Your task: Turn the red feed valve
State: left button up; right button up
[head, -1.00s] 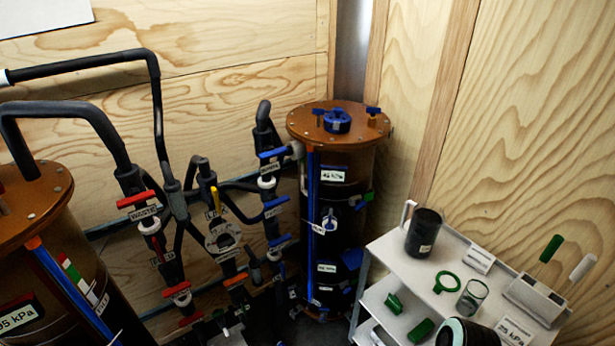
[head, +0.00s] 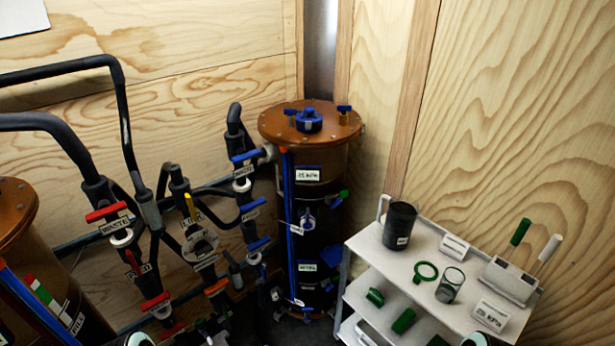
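A dark pipe manifold stands left of centre in the head view. Neither of my grippers shows. Only rounded parts, probably of my arms, peek in at the bottom edge.
A brown-lidded filter tank (head: 310,122) with blue handles stands behind the manifold, and another tank (head: 18,215) is at the left edge. A white shelf cart (head: 415,255) with a black cup (head: 400,226) and green parts stands right. Wooden walls close the corner.

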aim_at(132, 259)
jog(key=j+u, duration=0.1)
jog(key=u, duration=1.75)
